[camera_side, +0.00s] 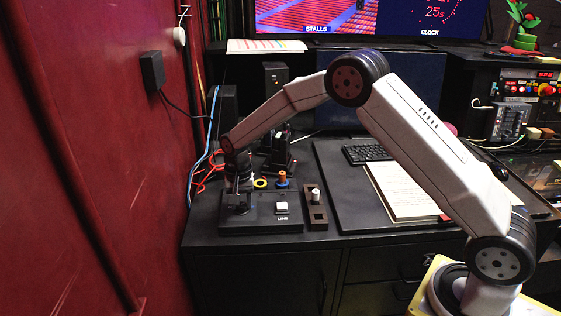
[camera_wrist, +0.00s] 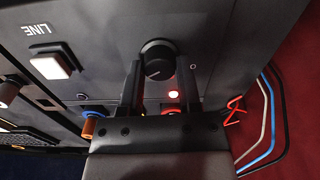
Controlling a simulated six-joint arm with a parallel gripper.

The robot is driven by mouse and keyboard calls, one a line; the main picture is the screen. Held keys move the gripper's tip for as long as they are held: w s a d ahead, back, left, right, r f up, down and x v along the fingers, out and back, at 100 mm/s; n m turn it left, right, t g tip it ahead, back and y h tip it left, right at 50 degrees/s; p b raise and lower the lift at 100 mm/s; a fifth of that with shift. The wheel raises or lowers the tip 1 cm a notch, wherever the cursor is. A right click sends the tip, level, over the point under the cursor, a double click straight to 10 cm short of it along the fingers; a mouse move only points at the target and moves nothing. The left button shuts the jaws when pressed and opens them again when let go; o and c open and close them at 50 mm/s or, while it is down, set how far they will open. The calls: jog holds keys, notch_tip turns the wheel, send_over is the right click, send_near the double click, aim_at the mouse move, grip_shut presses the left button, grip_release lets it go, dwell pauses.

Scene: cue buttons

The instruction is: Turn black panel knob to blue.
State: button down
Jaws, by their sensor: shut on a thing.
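The black panel (camera_side: 262,222) lies on the desk at the left and fills much of the wrist view (camera_wrist: 110,30). Its round black knob (camera_wrist: 157,50) bears a short white pointer line. My gripper (camera_wrist: 158,65) has one finger on each side of the knob and is shut on it. In the side view my gripper (camera_side: 240,192) points down over the panel's left part and mostly hides the knob. The white square button (camera_side: 282,208) marked LINE also shows in the wrist view (camera_wrist: 50,65). No blue mark is clearly visible beside the knob.
Red and blue cables (camera_side: 208,165) run along the red wall. An open notebook (camera_side: 405,190) lies further right.

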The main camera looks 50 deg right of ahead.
aim_at(242, 204)
dwell(0.4)
jog(key=shift+c, duration=1.5)
grip_release()
jog(key=shift+r, duration=3.95)
jog(key=shift+s, duration=0.15)
jog(key=shift+s+d+r, duration=0.1)
jog(key=shift+s+r, duration=0.05)
jog(key=shift+s, duration=0.4)
jog(key=s+d+n+t, duration=0.1)
jog(key=s+n, duration=0.3)
jog(key=s, duration=0.8)
jog(key=s+d+f+n+t, duration=0.1)
jog(key=s+n, duration=0.3)
jog(key=s, duration=0.8)
jog(key=shift+d+f+t, duration=0.15)
jog(key=shift+f+t, duration=0.1)
jog(key=shift+t, duration=0.05)
